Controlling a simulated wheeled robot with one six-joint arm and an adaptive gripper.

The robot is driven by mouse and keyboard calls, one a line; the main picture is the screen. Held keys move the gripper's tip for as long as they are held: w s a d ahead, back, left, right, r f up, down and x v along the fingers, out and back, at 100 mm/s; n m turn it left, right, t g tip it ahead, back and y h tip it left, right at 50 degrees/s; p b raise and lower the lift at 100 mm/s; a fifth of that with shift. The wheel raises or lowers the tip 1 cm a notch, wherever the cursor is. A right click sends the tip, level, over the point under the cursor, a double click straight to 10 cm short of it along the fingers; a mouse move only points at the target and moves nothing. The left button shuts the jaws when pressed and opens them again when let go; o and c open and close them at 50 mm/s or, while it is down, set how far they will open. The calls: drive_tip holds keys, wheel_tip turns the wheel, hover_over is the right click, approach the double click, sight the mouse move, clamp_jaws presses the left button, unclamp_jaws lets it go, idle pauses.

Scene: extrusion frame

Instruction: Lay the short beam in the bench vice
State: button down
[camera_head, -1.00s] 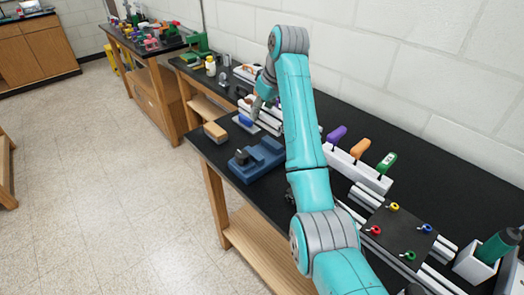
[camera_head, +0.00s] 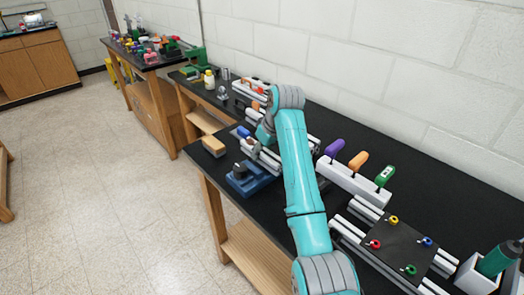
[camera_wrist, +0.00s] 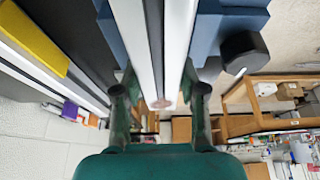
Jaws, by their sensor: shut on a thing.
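In the wrist view my gripper (camera_wrist: 162,96) is shut on the short beam (camera_wrist: 160,45), a pale grooved bar running away from the fingers. The bench vice (camera_wrist: 228,22) is blue with a dark round knob, and its blue parts show on both sides of the beam. The beam lies over or between them; I cannot tell if it rests on the vice. In the head view the vice (camera_head: 250,178) stands at the bench's near edge, just below my gripper. My arm partly hides the gripper and beam there.
A white holder (camera_head: 352,182) with purple, orange and green handles stands right of my arm. A dark plate (camera_head: 396,243) with coloured knobs lies nearer. A wooden-topped block (camera_head: 213,145) sits at the bench edge beyond the vice. A wall (camera_head: 400,70) runs behind the bench.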

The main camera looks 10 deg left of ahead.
drive_tip(key=shift+f, duration=0.1)
drive_tip(key=shift+f, duration=0.35)
drive_tip(key=shift+f, duration=0.1)
drive_tip(key=c, duration=0.7)
unclamp_jaws()
drive_tip(key=shift+o, duration=0.2)
